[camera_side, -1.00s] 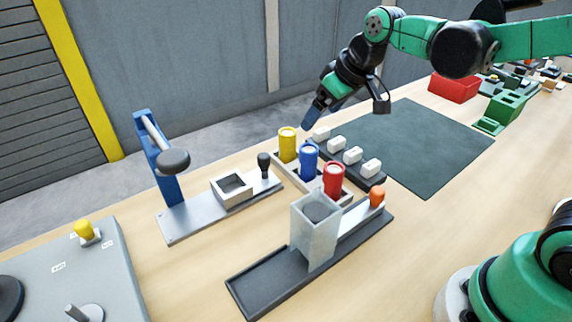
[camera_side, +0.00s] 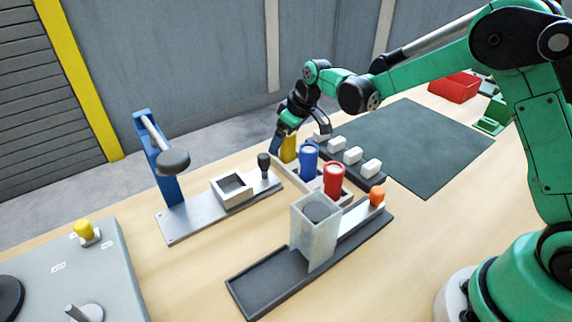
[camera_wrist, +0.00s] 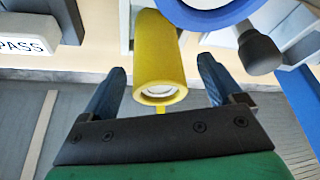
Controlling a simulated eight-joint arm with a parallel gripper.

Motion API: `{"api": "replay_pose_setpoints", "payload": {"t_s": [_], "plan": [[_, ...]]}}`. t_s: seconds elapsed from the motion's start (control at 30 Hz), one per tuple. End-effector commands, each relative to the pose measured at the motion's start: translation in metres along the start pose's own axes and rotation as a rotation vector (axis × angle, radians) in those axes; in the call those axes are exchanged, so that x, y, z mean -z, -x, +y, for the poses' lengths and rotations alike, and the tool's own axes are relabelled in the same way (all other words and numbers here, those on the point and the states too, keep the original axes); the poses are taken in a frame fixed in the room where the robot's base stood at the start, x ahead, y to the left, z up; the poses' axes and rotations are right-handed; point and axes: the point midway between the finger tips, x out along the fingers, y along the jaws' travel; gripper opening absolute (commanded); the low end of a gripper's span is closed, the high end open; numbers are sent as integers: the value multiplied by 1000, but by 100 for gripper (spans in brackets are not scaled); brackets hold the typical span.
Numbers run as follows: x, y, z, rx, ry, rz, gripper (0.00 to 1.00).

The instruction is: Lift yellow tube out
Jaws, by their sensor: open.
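The yellow tube (camera_side: 289,149) stands upright in the far slot of a light rack (camera_side: 325,188). It also shows in the wrist view (camera_wrist: 158,62), with its open white-lined end facing the camera. My gripper (camera_side: 284,140) is at the tube from above, its jaws partly hiding it in the side view. In the wrist view my gripper (camera_wrist: 163,85) is open, with one blue finger on each side of the tube and a visible gap on both sides. The blue tube (camera_side: 309,161) and the red tube (camera_side: 333,181) stand in the same rack.
A dark strip with several white blocks (camera_side: 353,155) lies close right of the rack. A grey hopper (camera_side: 315,230) stands in front. A press with a blue post (camera_side: 165,165) and a black knob (camera_side: 264,161) are to the left. The dark mat (camera_side: 425,150) is clear.

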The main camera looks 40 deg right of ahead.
Motion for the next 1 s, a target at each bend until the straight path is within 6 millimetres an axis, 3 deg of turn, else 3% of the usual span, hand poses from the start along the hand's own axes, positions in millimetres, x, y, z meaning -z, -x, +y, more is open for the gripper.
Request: {"api": "replay_pose_setpoints", "payload": {"t_s": [0.33,0.63,1.0], "plan": [[0,-4,0,0,0,0,83],[0,-4,0,0,0,0,0],[2,0,0,0,-1,0,0]]}}
